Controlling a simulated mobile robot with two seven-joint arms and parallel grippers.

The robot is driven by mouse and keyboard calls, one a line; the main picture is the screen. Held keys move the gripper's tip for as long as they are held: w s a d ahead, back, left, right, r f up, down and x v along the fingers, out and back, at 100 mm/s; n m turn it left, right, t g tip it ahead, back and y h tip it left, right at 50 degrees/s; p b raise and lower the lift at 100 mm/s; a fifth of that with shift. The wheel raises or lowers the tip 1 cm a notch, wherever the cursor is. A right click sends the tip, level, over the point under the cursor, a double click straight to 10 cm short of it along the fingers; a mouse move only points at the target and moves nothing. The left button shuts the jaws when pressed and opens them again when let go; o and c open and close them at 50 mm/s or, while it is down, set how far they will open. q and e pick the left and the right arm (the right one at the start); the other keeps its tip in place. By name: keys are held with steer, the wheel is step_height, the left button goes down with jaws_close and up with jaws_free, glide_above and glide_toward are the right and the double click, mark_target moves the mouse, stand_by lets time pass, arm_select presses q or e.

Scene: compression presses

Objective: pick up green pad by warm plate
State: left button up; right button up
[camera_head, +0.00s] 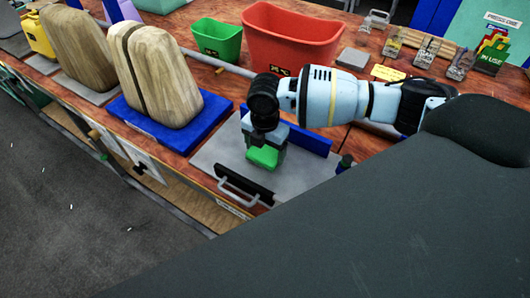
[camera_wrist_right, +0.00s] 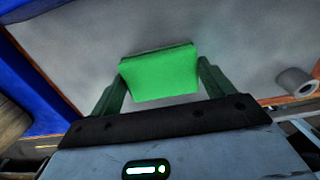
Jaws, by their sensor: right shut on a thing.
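The green pad (camera_head: 265,156) is a small bright green block above the grey plate (camera_head: 310,167) on the workbench. My right gripper (camera_head: 267,150) points down over that plate and is shut on the pad. In the right wrist view the pad (camera_wrist_right: 160,72) sits between the two dark green fingers of the right gripper (camera_wrist_right: 160,84). I cannot tell whether the pad still touches the plate. My left gripper is not in view.
A black bar with a metal handle (camera_head: 240,188) lies at the plate's front edge. A blue upright panel (camera_head: 300,138) stands behind. Wooden press blocks (camera_head: 165,85) are on the left. Red (camera_head: 290,40) and green (camera_head: 217,38) bins stand at the back.

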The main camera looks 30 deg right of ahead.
mark_target(265, 152)
step_height(265, 152, up, 8)
steer(key=shift+r, duration=0.25)
steer(key=shift+o, duration=1.2)
steer(key=shift+c, duration=0.8)
steer(key=shift+f, duration=0.1)
